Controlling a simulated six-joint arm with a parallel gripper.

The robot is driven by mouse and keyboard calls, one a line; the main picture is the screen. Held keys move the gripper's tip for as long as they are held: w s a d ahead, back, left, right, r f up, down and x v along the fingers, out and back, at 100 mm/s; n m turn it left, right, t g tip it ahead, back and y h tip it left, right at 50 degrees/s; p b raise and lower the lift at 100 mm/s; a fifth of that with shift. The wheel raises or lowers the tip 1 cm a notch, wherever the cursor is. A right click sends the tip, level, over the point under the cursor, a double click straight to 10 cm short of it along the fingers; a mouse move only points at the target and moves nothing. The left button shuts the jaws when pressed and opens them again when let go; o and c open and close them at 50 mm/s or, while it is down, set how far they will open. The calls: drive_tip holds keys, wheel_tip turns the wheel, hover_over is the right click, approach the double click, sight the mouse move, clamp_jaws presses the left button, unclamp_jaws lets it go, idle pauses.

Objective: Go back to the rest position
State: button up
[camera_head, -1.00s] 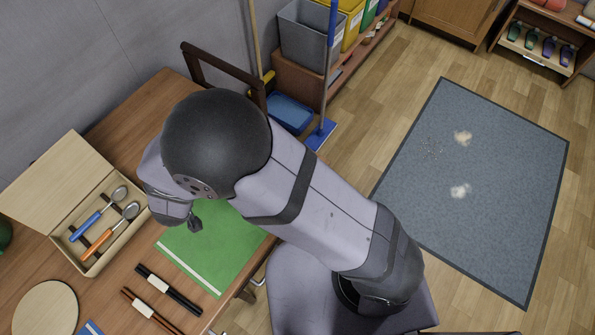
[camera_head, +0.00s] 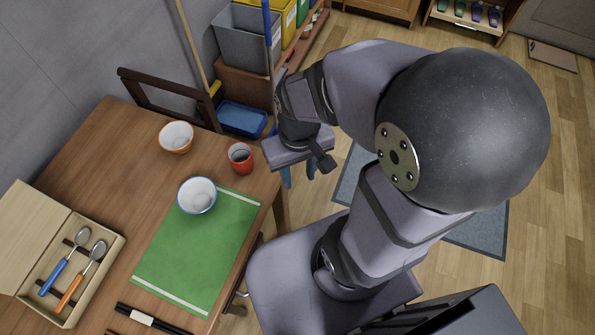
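My gripper (camera_head: 302,158) hangs past the right edge of the wooden table, with my arm folded back toward my body. One dark finger shows at its lower right. The rest is hidden by its own housing, so I cannot tell whether it is open or shut. I see nothing clearly held in it.
On the table (camera_head: 115,165) are an orange-rimmed bowl (camera_head: 177,137), a red cup (camera_head: 241,157), a blue-rimmed bowl (camera_head: 197,194) on a green mat (camera_head: 190,260), an open box (camera_head: 107,250) with two spoons, and dark chopsticks (camera_head: 150,320). A grey bin (camera_head: 243,40) stands behind.

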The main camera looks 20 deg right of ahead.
wheel_tip(320, 180, up, 3)
drive_tip(key=p, duration=0.3)
drive_tip(key=shift+r, duration=0.15)
idle(2.1)
wheel_tip(320, 180, down, 24)
drive_tip(key=b, duration=2.3)
drive_tip(key=shift+b, duration=0.3)
